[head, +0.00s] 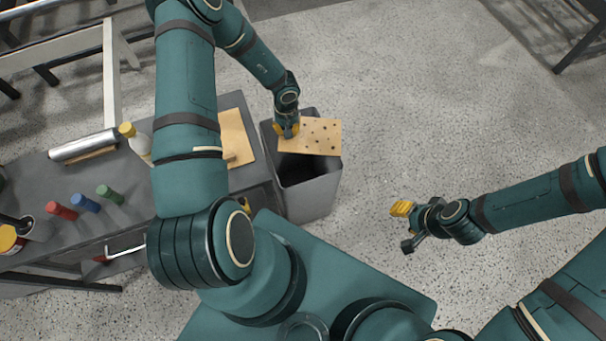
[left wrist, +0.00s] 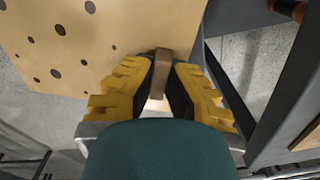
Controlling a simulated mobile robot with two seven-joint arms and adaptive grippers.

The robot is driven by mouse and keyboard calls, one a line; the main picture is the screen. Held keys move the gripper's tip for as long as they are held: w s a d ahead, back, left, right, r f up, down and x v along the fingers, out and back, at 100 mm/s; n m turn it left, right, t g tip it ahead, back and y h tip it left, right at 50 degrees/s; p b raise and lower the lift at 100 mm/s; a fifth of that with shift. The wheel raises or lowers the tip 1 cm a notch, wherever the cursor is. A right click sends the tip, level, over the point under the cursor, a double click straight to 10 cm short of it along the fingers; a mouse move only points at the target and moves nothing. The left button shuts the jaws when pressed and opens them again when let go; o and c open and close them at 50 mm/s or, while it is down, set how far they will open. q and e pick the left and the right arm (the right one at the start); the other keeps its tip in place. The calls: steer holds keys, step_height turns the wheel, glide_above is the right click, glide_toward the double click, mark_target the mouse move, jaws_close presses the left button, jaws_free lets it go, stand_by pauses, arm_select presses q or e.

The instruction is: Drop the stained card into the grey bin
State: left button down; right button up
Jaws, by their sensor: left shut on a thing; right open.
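The stained card (head: 318,135) is tan with dark spots. My left gripper (head: 287,130) is shut on it at its left edge and holds it above the grey bin (head: 308,195). The card covers part of the bin's opening; the dark inside shows below it. In the left wrist view the spotted card (left wrist: 70,45) reaches up and left from between the yellow fingers of my left gripper (left wrist: 160,85). My right gripper (head: 403,222) is open and empty, over the floor to the right of the bin.
A grey workbench (head: 60,185) stands left of the bin. On it are a plain tan card (head: 237,135), a bottle (head: 135,142), a foil roll (head: 84,145) and red (head: 61,211), blue (head: 85,203) and green (head: 110,194) cylinders. The floor right of the bin is clear.

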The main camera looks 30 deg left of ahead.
arm_select(q)
steer(key=a+n+p, duration=0.1)
steer(key=a+n, duration=0.1)
steer(key=a, duration=0.3)
steer(key=f+b, duration=0.3)
steer(key=b, duration=0.1)
steer(key=w+f+b, duration=0.1)
steer(key=f+b, duration=0.1)
steer(key=shift+a+f+b, duration=0.2)
steer(key=shift+f+b, duration=0.15)
arm_select(e)
steer(key=f, duration=0.5)
steer(key=shift+s, duration=0.35)
steer(key=shift+r, duration=0.1)
arm_select(q)
steer(key=c, duration=1.1)
jaws_free()
steer(key=shift+o, duration=0.2)
steer(key=shift+s+r, duration=0.1)
step_height(320, 180, up, 12)
